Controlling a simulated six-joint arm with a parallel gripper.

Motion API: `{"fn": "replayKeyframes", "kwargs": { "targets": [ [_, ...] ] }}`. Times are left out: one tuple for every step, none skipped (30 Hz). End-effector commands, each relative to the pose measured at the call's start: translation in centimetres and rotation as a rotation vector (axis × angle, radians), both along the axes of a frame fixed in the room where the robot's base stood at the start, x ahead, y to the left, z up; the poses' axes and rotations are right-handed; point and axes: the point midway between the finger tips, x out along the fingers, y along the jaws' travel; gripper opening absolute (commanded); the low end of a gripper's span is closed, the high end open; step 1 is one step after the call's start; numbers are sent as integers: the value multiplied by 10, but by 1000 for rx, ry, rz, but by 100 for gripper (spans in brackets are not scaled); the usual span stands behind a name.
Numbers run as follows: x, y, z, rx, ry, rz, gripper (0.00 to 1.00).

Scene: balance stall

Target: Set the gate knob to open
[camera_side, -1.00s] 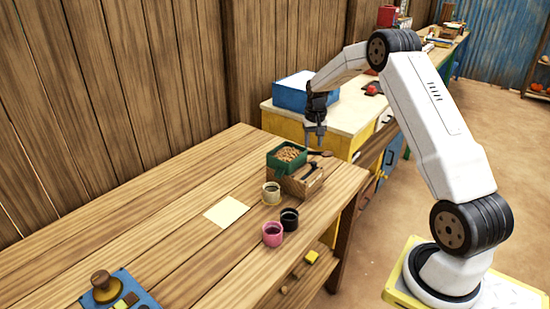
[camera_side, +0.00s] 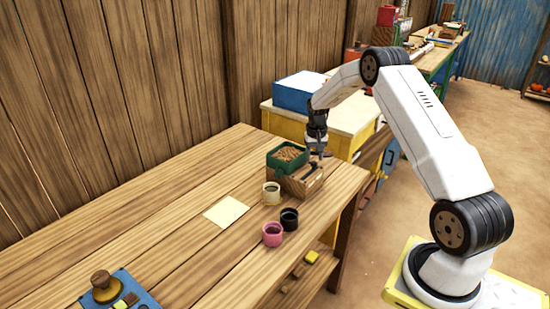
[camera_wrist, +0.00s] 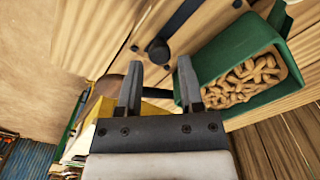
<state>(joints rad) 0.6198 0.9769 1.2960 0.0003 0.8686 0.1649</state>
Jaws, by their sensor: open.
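The wooden box (camera_side: 290,186) stands near the table's right end, with a green hopper (camera_side: 271,160) of brown pellets on top. In the wrist view, the gate knob (camera_wrist: 158,52) is a dark round end on a black bar lying across the box's wood. The green hopper (camera_wrist: 240,50) is right of it there, its pellets showing. My gripper (camera_wrist: 160,64) is open, with the knob just beyond its fingertips and roughly centred between them. In the side view my gripper (camera_side: 320,162) is at the box's right end, where it partly hides the knob. I cannot tell whether the fingers touch it.
Cream (camera_side: 271,193), black (camera_side: 289,219) and pink (camera_side: 272,234) cups stand in front of the box. A pale sheet (camera_side: 226,212) lies left of them. A blue box (camera_side: 297,92) sits on the yellow cabinet behind. The table's left middle is clear.

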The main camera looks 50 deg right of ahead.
Motion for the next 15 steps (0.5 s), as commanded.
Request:
{"fn": "replayKeyframes", "kwargs": {
  "targets": [
    [0,0,-6,1,1,0,47],
    [0,0,-9,1,1,0,47],
    [0,0,-12,1,1,0,47],
    [0,0,-14,1,1,0,47],
    [0,0,-16,1,1,0,47],
    [0,0,-17,0,0,0,47],
    [0,0,-18,0,0,0,47],
    [0,0,-19,0,0,0,47],
    [0,0,-19,0,0,0,47],
    [0,0,-20,-1,-1,0,47],
    [0,0,-20,-1,-1,0,47],
    [0,0,-20,-1,-1,0,47],
    [0,0,-20,-1,-1,0,47],
    [0,0,-20,-1,-1,0,47],
    [0,0,-20,0,0,0,47]
  ]
}}
